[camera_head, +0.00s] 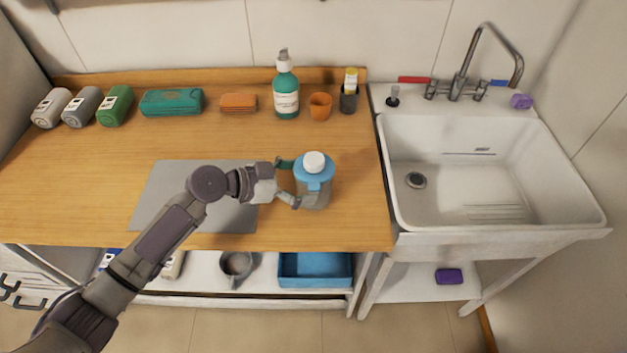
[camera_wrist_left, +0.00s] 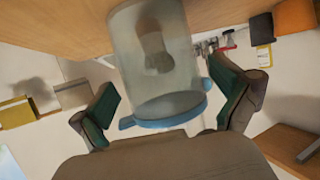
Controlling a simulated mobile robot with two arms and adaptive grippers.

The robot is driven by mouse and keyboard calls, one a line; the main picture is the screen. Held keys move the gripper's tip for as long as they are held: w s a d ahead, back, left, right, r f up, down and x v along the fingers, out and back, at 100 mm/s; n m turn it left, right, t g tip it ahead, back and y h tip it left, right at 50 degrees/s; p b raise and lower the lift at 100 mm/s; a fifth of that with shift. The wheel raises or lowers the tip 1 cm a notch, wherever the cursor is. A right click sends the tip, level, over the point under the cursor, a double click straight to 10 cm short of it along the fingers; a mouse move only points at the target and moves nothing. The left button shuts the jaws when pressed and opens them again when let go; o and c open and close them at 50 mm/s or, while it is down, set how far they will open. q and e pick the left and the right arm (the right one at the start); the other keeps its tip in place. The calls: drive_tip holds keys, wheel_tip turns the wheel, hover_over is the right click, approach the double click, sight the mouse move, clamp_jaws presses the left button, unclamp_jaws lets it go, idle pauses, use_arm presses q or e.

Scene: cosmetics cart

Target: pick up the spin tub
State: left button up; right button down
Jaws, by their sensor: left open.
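The spin tub (camera_head: 316,196) stands upright near the right end of the wooden counter. It has a clear greyish body, a blue lid and a white knob on top. My left gripper (camera_head: 288,183) comes in from the left with its fingers spread at the tub's left side. In the left wrist view the tub (camera_wrist_left: 158,75) fills the middle, with its blue rim toward the palm and one finger on each side. The left fingers (camera_wrist_left: 165,92) look apart from its wall. My right gripper is in neither view.
A grey mat (camera_head: 160,200) lies under my left arm. A green pump bottle (camera_head: 286,90), an orange cup (camera_head: 320,106) and a dark cup (camera_head: 349,98) stand behind the tub. A white sink (camera_head: 480,190) lies to the right. The counter's left middle is clear.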

sight(314, 179)
use_arm(q)
drive_tip(key=x, duration=0.2)
drive_tip(key=shift+d+p, duration=0.3)
drive_tip(key=shift+d, duration=0.05)
drive_tip(key=shift+w+d+f, duration=0.25)
drive_tip(key=shift+d, duration=0.05)
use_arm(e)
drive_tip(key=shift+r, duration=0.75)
use_arm(q)
drive_tip(key=shift+a, duration=0.1)
drive_tip(key=shift+c, duration=0.3)
drive_tip(key=shift+c, duration=1.3)
drive_tip(key=c, duration=0.9)
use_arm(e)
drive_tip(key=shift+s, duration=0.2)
use_arm(q)
drive_tip(key=shift+o, duration=0.2)
drive_tip(key=shift+r, duration=0.15)
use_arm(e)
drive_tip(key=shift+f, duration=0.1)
